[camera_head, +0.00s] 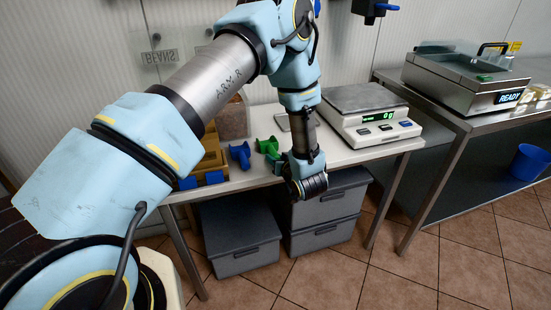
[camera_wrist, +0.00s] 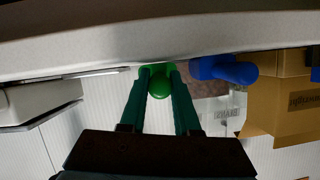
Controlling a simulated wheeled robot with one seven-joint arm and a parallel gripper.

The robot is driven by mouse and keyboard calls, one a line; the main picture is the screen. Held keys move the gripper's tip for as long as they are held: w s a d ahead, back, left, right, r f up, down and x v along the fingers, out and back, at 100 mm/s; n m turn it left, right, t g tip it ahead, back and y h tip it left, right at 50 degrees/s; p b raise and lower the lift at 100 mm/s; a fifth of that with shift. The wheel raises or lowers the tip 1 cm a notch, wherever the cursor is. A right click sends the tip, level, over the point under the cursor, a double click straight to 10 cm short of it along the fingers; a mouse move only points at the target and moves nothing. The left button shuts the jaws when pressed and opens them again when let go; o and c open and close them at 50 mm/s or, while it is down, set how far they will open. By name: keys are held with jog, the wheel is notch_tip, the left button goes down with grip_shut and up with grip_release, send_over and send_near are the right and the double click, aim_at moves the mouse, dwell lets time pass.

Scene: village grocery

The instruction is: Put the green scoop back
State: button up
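The green scoop (camera_head: 268,146) is at the tabletop's front left, beside a blue scoop (camera_head: 240,155). In the wrist view the green scoop (camera_wrist: 160,87) lies between the two dark green fingers of my gripper (camera_wrist: 159,75), its rounded end toward the camera. The fingers stand on either side of it, and I cannot tell whether they press on it. The blue scoop (camera_wrist: 224,69) is just to the right there. In the head view my wrist hides part of the table front, and the fingertips are hard to make out.
A white scale (camera_head: 370,115) reading 0 stands on the table's right. Cardboard boxes (camera_wrist: 285,105) are beside the blue scoop. Grey bins (camera_head: 238,235) sit under the table. A second table at the right holds a machine showing READY (camera_head: 470,80). A blue bucket (camera_head: 528,162) is below it.

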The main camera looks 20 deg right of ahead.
jog(key=o, duration=0.5)
jog(key=shift+s, duration=0.15)
